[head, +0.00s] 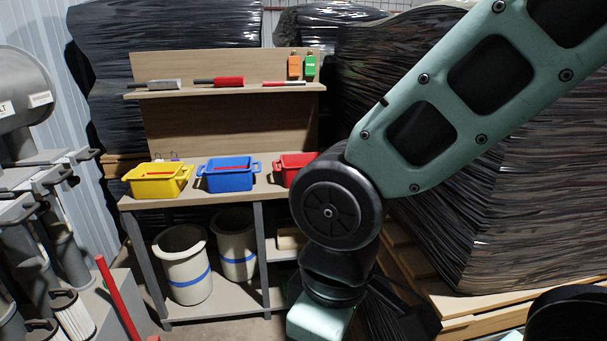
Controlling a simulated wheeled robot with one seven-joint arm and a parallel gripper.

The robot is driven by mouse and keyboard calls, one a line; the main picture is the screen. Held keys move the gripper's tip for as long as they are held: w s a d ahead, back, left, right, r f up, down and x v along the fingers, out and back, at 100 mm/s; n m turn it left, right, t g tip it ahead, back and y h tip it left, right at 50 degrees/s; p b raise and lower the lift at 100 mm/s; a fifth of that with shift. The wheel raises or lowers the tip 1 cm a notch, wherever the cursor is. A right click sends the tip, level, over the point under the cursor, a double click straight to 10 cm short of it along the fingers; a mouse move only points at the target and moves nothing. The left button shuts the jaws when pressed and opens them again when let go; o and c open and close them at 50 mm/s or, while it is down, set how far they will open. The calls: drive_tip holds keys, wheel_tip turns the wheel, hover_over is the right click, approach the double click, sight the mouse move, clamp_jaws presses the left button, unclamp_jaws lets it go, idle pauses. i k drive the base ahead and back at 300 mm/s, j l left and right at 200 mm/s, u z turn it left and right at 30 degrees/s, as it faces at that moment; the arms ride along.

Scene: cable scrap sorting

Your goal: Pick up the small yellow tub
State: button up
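A small yellow tub (157,181) with side handles stands upright at the left end of the workbench top (190,195). A thin red item lies in or across its open top. My arm comes in from the upper right and bends down at the right of the bench, well apart from the tub. My gripper is not in view; the arm runs out at the bottom edge of the picture.
A blue tub (228,178) and a red tub (292,165), partly hidden by my arm, stand right of the yellow one. Tools lie on the shelf (225,90) above. Two bins (185,270) (236,245) stand below. Grey machinery (30,180) is at left, wrapped stacks (520,180) at right.

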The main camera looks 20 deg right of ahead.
sight(159, 180)
drive_tip(key=i+j+u, duration=0.2)
drive_tip(key=i+j, duration=0.15)
drive_tip(key=i, duration=0.4)
drive_tip(key=i+j+u, duration=0.2)
drive_tip(key=i, duration=0.55)
drive_tip(key=i+j+u, duration=0.1)
drive_tip(key=i+u, duration=0.15)
drive_tip(key=i, duration=0.5)
